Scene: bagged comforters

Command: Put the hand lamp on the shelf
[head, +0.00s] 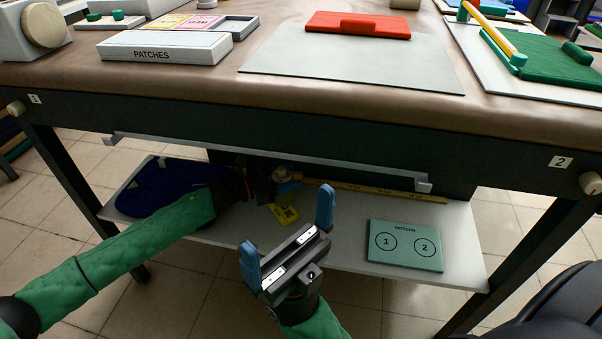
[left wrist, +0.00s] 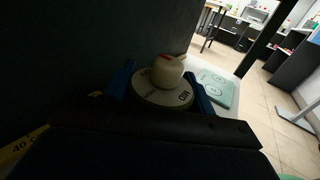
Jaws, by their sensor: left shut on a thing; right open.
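In the head view my left gripper (head: 286,186) is under the table, over the white shelf (head: 345,262); the lamp (head: 281,174) shows only in small part there. I cannot tell whether the lamp touches the shelf. My right gripper (head: 289,238) is open and empty in front of the shelf's front edge.
A dark blue cloth bundle (head: 165,188) lies at the shelf's left. A green pattern card (head: 405,245) lies at its right. A yellow strip (head: 375,191) runs along its back, and a yellow tag (head: 284,214) lies near my left gripper. A grey rail (head: 270,156) hangs above.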

